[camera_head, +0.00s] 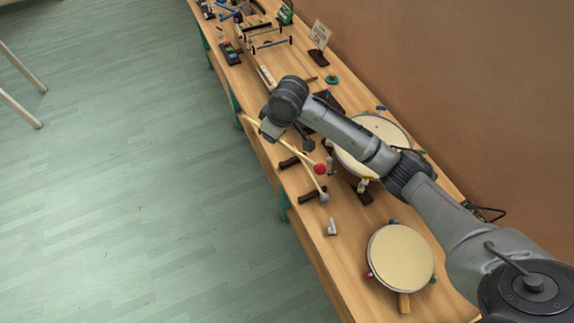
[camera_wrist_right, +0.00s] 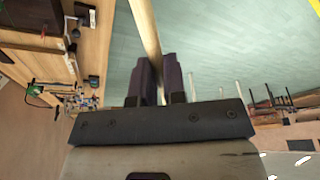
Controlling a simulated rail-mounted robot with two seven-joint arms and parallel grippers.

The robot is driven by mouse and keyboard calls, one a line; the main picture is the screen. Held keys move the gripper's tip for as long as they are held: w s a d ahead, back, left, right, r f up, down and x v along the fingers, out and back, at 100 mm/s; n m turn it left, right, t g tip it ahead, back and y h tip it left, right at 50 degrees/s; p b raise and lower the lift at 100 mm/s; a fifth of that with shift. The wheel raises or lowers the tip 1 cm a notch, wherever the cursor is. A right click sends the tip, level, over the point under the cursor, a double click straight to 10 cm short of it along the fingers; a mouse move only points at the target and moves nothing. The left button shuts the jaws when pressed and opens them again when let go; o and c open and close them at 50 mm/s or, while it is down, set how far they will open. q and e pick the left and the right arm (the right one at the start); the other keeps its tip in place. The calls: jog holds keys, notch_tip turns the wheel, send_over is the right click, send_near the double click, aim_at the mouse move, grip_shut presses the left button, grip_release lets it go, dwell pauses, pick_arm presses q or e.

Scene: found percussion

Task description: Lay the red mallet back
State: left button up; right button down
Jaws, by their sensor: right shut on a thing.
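The red mallet has a red ball head (camera_head: 320,168) and a pale wooden stick. In the head view the stick runs up and left from the head, under my right gripper (camera_head: 268,130), and its tail sticks out beyond the table's front edge. In the wrist view the stick (camera_wrist_right: 146,35) passes between the two dark fingers of my right gripper (camera_wrist_right: 160,78), which is shut on it. The head appears above the area of two dark rests (camera_head: 288,162) (camera_head: 308,195); I cannot tell whether it touches anything. My left gripper is not in view.
A second mallet with a grey head (camera_head: 324,197) is near the rests. A round drum (camera_head: 400,257) stands at the near end of the wooden table (camera_head: 335,262); another drum (camera_head: 384,127) is partly behind my arm. A small grey piece (camera_head: 332,228) lies near the front edge.

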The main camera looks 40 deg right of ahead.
pick_arm(q)
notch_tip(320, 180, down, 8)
jog(key=b, duration=0.7)
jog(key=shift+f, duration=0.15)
pick_arm(e)
jog(key=w+d+f+m+g, duration=0.1)
jog(key=d+f+m, duration=0.2)
jog(key=f, duration=0.9)
jog(key=w+d+f+m+g, duration=0.1)
jog(key=d+f, duration=0.5)
jog(key=f, duration=0.7)
jog(key=w+m, duration=0.1)
jog(key=m, duration=0.1)
jog(key=shift+d+m, duration=0.2)
jog(key=shift+m, duration=0.2)
jog(key=shift+f, duration=0.1)
jog(key=shift+g, duration=0.3)
notch_tip(320, 180, down, 5)
jog(key=shift+s+r+b, duration=0.1)
jog(key=shift+r+b, duration=0.05)
jog(key=shift+b, duration=0.7)
jog(key=shift+f+b, duration=0.4)
jog(key=shift+f, duration=0.35)
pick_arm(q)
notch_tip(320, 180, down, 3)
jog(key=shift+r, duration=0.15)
pick_arm(e)
jog(key=shift+f, duration=0.1)
